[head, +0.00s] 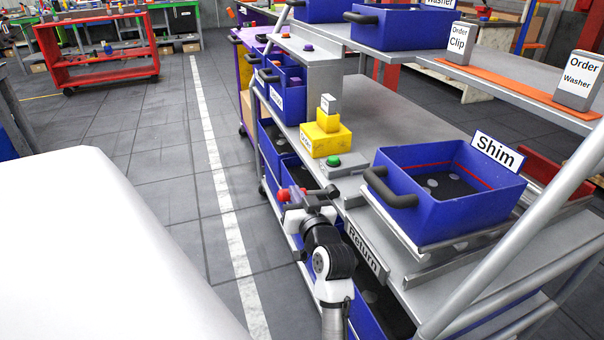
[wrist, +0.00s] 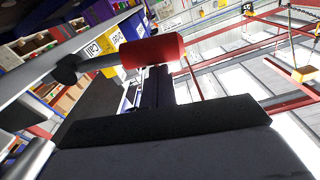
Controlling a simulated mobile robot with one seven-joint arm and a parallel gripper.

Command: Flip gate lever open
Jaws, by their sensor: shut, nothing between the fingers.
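The gate lever has a red grip (head: 283,195), at the front edge of the workbench. In the wrist view the red grip (wrist: 152,52) sits on a dark rod that runs left to a dark round pivot (wrist: 68,69) by the bench edge. My gripper (head: 301,197) is shut with nothing between its fingers. It is right beside the lever, and its fingertips (wrist: 158,76) show just below the red grip in the wrist view. I cannot tell whether they touch. My gripper partly hides the lever's rod in the head view.
A blue Shim bin (head: 447,215) stands on a sloped rack to the right. A green button (head: 333,161) and yellow blocks (head: 325,139) are on the bench behind the lever. A Return label (head: 362,248) is on the bench front, with blue bins below.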

